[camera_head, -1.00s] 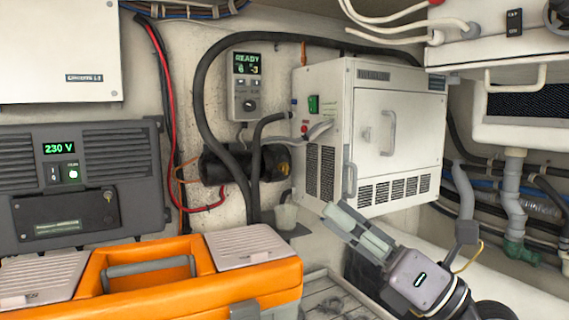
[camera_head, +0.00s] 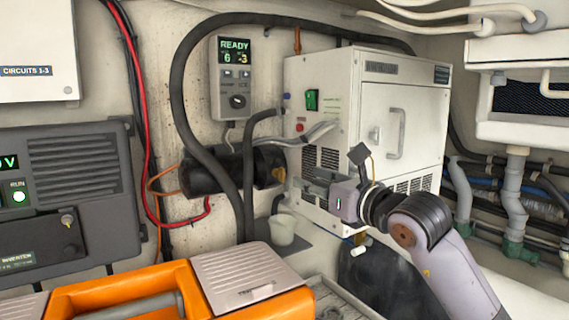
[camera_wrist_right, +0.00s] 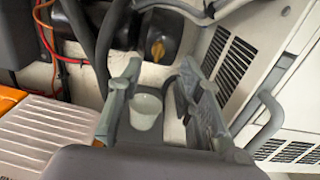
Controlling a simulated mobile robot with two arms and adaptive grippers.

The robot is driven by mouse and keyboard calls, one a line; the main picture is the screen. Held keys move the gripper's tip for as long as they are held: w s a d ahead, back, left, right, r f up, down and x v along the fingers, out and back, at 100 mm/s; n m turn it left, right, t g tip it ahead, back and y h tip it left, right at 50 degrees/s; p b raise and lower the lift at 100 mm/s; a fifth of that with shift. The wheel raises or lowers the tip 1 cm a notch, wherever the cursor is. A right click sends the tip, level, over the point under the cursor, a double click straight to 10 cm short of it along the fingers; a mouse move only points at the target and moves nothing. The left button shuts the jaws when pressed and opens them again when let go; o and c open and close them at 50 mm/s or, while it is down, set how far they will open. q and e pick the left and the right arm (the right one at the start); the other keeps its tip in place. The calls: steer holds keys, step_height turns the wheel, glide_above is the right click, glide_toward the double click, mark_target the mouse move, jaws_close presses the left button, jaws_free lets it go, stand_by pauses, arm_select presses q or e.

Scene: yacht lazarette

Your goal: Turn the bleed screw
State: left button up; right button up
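A black cylindrical pump-like body (camera_head: 215,173) is on the wall left of the white machine. Its right end carries a yellow-orange knob (camera_wrist_right: 158,48), visible beyond the fingertips in the right wrist view. I cannot tell whether this knob is the bleed screw; no screw is clearly labelled. The white machine (camera_head: 370,120) has a green switch, a red button and a closed door. My right gripper (camera_head: 308,182) is in front of the machine's lower left side, pointing left. In the right wrist view its fingers (camera_wrist_right: 164,85) are apart and empty. My left gripper is out of view.
A white cup (camera_head: 283,229) stands below the pump, framed between my fingers in the right wrist view (camera_wrist_right: 145,111). Thick black hoses (camera_head: 182,100) run beside the pump. An orange toolbox (camera_head: 70,300) stands at front left. A control panel (camera_head: 234,78) reads READY.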

mark_target(284, 171)
steer(key=p+x, duration=0.3)
steer(key=x, duration=0.6)
steer(key=shift+r, duration=0.1)
steer(key=shift+w+a, duration=0.2)
steer(key=shift+w, duration=0.05)
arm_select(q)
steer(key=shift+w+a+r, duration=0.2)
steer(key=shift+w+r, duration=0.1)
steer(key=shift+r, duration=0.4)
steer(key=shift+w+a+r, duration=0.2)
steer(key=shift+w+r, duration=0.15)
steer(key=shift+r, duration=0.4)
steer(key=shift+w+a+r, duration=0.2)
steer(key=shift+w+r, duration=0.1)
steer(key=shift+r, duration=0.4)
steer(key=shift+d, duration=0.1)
arm_select(e)
steer(key=shift+w, duration=0.1)
jaws_close()
